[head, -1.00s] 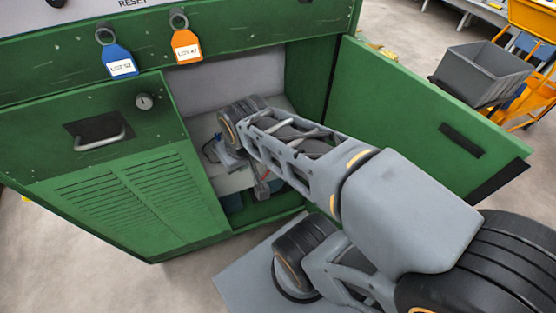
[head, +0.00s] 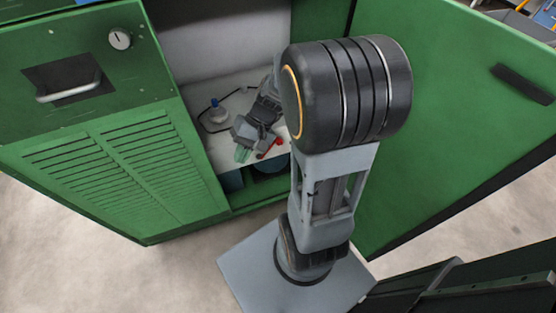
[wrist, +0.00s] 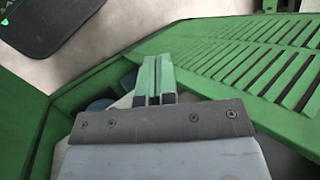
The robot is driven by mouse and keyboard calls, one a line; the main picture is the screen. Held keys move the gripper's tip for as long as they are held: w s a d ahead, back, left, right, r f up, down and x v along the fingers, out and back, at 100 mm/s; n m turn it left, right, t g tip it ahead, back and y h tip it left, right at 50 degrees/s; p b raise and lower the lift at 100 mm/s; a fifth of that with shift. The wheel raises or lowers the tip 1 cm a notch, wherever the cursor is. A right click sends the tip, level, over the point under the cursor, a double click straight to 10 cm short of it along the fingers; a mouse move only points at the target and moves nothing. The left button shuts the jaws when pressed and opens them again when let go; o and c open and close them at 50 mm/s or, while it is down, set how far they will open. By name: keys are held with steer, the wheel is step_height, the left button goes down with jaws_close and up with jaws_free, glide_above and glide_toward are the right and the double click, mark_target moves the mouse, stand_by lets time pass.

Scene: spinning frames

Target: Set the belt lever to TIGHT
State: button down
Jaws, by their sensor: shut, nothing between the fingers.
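The green cabinet's bay is open and shows a pale shelf (head: 222,152). My gripper (head: 242,154) is over the shelf's front edge, pointing down and forward, with its greenish fingers together and empty. A small red part (head: 270,147) shows just right of the fingers; it may be the belt lever's handle, but my gripper and arm hide much of it. I cannot tell whether they touch. No TIGHT marking is readable. In the wrist view my shut fingers (wrist: 155,75) show close together, and no lever is visible there.
A small blue-topped device (head: 215,112) with a dark cable sits on the shelf, left of my gripper. The open green door (head: 450,120) bounds the right side. A louvred panel (head: 130,165) closes the left. Bluish items (head: 268,163) lie below the shelf.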

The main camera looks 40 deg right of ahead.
steer(key=w+d+f+m+t+y+b, duration=0.4)
steer(key=d+f+t+b, duration=0.15)
steer(key=f, duration=0.45)
steer(key=w+d+f+m+t+y+b, duration=0.35)
steer(key=d+f+t+b, duration=0.2)
steer(key=f, duration=0.45)
steer(key=s+d+f+m+t+h+b, duration=0.1)
steer(key=d+f+m+t+h+b, duration=0.6)
steer(key=d+f, duration=0.7)
steer(key=f+m+t+h, duration=0.1)
steer(key=m+t+h, duration=0.1)
steer(key=t+h, duration=0.1)
steer(key=shift+s+f+m+t, duration=0.2)
steer(key=shift+s+m+t, duration=0.2)
steer(key=shift+t, duration=0.3)
steer(key=shift+h, duration=0.25)
steer(key=b+x, duration=0.1)
steer(key=x, duration=0.9)
steer(key=shift+b, duration=0.35)
steer(key=shift+a+n, duration=0.1)
steer(key=shift+n, duration=0.15)
